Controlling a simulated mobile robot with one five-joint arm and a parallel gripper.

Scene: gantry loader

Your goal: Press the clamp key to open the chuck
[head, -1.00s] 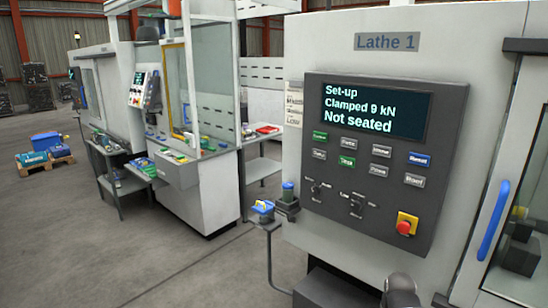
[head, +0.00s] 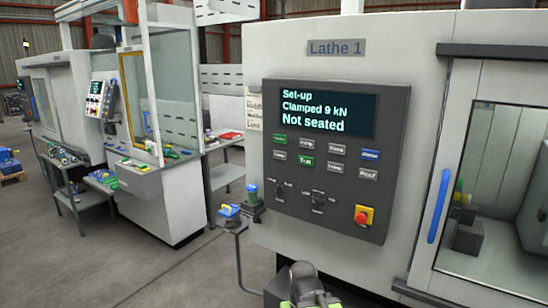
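The control panel (head: 392,130) of Lathe 1 is in the middle of the head view. Its screen (head: 350,112) reads "Set-up", "Clamped 9 kN", "Not seated". Below are two rows of keys: a green key (head: 280,139) and a blue key (head: 370,154) at the ends of the top row, another green key (head: 306,161) in the lower row, the others grey. The labels are too small to tell which is the clamp key. My gripper (head: 303,284), grey with green parts, shows at the bottom edge, below and apart from the panel. Its fingers are not clear.
A red emergency button (head: 362,216) on yellow and two small selector switches sit below the keys. The lathe door with a blue handle (head: 438,206) is at right; a dark chuck-like block (head: 467,235) shows behind its glass. A blue-topped stand (head: 229,212) is left of the lathe.

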